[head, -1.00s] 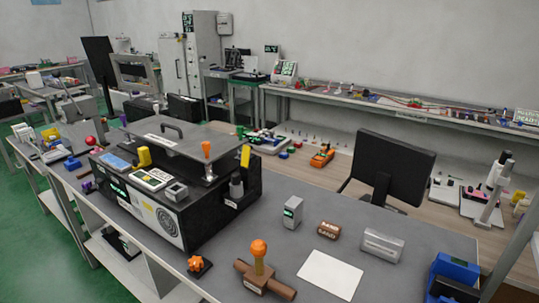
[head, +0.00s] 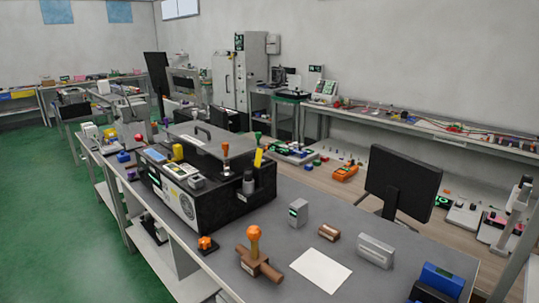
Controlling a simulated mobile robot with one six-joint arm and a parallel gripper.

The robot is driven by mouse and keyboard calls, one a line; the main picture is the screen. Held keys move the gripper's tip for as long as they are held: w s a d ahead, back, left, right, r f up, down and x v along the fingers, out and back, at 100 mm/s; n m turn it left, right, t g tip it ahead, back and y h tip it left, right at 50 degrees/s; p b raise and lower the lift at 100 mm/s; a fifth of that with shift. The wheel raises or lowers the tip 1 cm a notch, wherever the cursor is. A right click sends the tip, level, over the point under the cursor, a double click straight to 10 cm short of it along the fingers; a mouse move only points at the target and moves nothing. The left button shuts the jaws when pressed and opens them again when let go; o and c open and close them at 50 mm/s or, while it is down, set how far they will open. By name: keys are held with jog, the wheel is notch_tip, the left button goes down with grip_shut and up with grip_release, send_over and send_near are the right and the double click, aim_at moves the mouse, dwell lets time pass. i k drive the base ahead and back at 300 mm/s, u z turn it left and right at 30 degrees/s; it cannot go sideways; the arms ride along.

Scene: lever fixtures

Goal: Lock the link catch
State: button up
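A black box (head: 236,204) with a grey lid (head: 190,141) stands on the grey bench. The lid carries a dark handle and lies over the box's top. An orange-tipped upright lever (head: 225,150) stands at the lid's right front corner. A yellow-tipped lever (head: 258,157) stands beside it at the box's right end, above a grey cylinder (head: 248,182). These may be parts of the link catch, but no label is readable, and I cannot tell whether it is locked. My gripper is not in view.
On the bench are a brown T-shaped fixture with an orange knob (head: 254,233), an orange star knob (head: 206,243), a grey block (head: 298,212), a brown cylinder (head: 329,233), a white sheet (head: 320,270) and a grey case (head: 375,250). A black monitor (head: 402,183) stands behind. Green floor (head: 60,220) is clear at left.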

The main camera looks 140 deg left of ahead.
aim_at(259, 152)
jog(key=u, duration=0.25)
jog(key=k, duration=0.2)
jog(key=u, duration=3.3)
jog(key=k, duration=0.3)
jog(key=u, duration=1.6)
